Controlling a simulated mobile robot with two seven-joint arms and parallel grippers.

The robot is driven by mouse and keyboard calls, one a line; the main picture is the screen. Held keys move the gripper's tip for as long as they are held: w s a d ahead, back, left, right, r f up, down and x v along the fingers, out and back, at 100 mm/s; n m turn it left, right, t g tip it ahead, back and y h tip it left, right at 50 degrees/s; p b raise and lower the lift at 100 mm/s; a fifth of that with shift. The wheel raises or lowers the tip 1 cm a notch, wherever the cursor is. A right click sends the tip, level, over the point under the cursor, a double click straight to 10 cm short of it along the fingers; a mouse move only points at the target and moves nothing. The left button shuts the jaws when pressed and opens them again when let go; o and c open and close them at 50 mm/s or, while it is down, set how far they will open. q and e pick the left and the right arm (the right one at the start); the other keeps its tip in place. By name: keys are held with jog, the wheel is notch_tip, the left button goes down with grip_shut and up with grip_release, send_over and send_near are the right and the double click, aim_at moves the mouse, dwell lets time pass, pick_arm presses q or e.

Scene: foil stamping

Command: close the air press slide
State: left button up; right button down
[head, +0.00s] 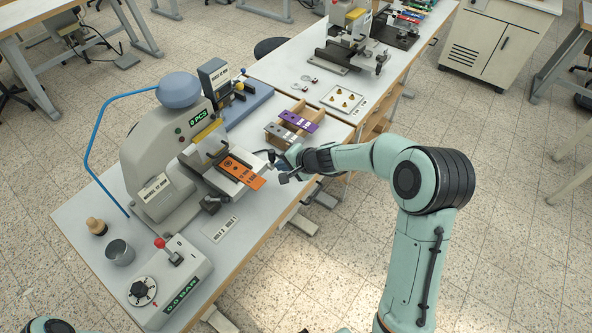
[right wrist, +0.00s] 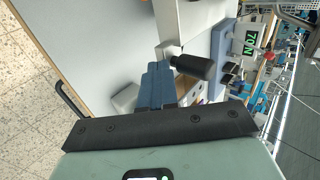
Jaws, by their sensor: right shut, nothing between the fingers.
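The air press (head: 165,150) stands on the near table, with a "0 PCS" display on its body. Its slide (head: 215,172) sticks out toward the right and carries an orange plate (head: 240,171) with dark lettering. My right gripper (head: 274,160) is at the outer end of the slide, shut and empty. In the right wrist view its blue fingers (right wrist: 157,75) are closed together, beside a black knob (right wrist: 195,67) on a pale stem. I cannot tell whether the fingers touch the knob. My left gripper is out of view.
A wooden rack (head: 293,128) with purple and grey plates stands close behind my right gripper. A control box (head: 172,283) reading "0.0 BAR" with a red-knobbed lever, a grey cup (head: 120,252) and a label card (head: 221,229) are on the near table.

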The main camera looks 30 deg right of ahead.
jog(key=w+a, duration=0.1)
jog(key=w, duration=0.1)
jog(key=w+a+p, duration=0.1)
jog(key=w, duration=0.2)
jog(key=w+a+p, duration=0.1)
jog(key=w, duration=0.2)
jog(key=shift+w+a+r, duration=0.15)
jog(key=shift+a, duration=0.05)
jog(key=shift+w+a+p, duration=0.15)
jog(key=shift+w+p, duration=0.15)
jog(key=shift+w, duration=0.05)
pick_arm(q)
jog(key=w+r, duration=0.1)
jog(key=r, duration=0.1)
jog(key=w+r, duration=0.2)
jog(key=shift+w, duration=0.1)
pick_arm(e)
jog(key=shift+f, duration=0.2)
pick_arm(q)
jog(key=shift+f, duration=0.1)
pick_arm(e)
jog(key=shift+s, duration=0.15)
